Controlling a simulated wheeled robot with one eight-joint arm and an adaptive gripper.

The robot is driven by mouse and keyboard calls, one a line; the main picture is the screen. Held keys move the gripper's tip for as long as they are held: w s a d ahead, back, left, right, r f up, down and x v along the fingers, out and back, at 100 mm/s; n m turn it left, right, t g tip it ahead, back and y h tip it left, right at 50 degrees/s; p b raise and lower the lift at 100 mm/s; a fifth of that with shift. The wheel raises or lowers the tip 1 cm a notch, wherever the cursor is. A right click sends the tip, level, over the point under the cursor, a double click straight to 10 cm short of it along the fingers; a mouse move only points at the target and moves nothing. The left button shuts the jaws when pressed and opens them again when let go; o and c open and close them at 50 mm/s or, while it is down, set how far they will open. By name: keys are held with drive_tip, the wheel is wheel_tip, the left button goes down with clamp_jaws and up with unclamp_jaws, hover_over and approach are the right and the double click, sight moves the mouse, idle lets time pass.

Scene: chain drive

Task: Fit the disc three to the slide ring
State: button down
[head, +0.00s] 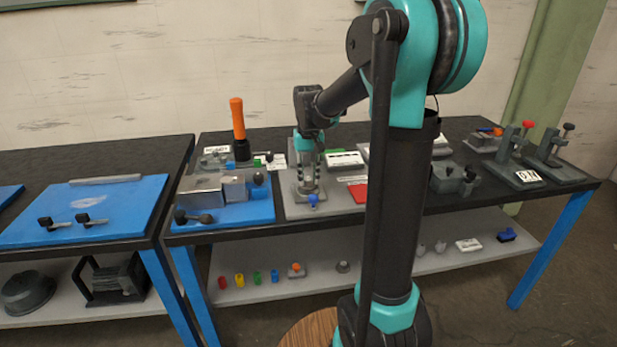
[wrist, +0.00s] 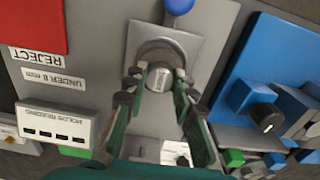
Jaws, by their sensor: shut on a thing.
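My gripper (wrist: 159,84) points down and is shut on a small round grey metal disc (wrist: 158,79) with faint marking on its top, likely disc three. A grey curved ring (wrist: 163,43), likely the slide ring, shows just beyond the disc on a light grey plate. The fingers hide part of the ring and the disc's lower side, so I cannot tell whether the disc is seated in it. A blue ball knob (wrist: 178,5) stands at the plate's far edge. In the head view my gripper (head: 308,190) is low over the grey board, behind the blue knob (head: 313,199).
A blue board (head: 225,211) with a metal vise-like block stands to the left in the head view. An upright orange handle (head: 237,118) rises behind it. A red area (wrist: 32,25) and a white block (wrist: 55,122) lie left in the wrist view.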

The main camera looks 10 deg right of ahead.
sight(309, 179)
drive_tip(key=shift+f, duration=0.95)
drive_tip(key=c, duration=1.2)
unclamp_jaws()
drive_tip(key=shift+o, duration=0.2)
wheel_tip(309, 179, up, 12)
